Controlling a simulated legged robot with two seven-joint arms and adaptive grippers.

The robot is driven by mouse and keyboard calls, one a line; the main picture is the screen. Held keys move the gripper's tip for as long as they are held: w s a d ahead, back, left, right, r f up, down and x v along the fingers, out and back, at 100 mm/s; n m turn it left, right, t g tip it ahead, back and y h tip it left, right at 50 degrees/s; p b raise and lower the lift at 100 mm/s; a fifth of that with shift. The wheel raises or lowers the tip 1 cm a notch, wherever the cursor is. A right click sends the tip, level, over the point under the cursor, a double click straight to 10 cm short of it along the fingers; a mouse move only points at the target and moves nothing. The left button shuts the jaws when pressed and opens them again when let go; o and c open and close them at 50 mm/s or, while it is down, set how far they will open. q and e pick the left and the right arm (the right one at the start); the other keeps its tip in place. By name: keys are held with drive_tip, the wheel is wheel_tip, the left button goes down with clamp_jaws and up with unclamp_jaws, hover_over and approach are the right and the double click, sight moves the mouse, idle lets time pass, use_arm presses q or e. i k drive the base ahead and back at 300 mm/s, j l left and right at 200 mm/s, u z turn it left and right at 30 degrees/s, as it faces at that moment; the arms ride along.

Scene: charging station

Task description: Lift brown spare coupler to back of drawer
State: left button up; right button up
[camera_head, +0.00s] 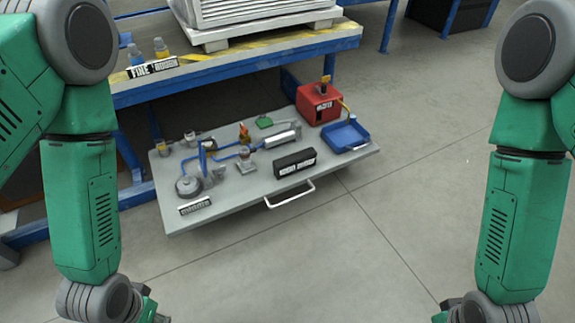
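The open drawer (232,216) is a flat grey tray pulled out from under the workbench, with a silver handle at its front. A small orange-brown part (244,134) stands upright near the back middle of the drawer; I cannot tell for sure that it is the brown spare coupler. My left gripper (152,312) shows only a small piece at the bottom edge, in front of and below the drawer. My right gripper (444,314) is also mostly cut off at the bottom edge, right of the drawer. Neither gripper's fingers show clearly.
The drawer also holds a red box (318,103), a blue tray (346,136), a black labelled box (295,162), a grey round device (190,185) and blue tubing. The workbench (230,66) overhangs the drawer's back. The floor in front is clear.

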sight(244, 153)
drive_tip(key=i+j+z, duration=0.6)
drive_tip(key=z, duration=0.15)
drive_tip(key=i+j+z, duration=0.35)
drive_tip(key=k+j, duration=0.05)
drive_tip(key=j, duration=0.05)
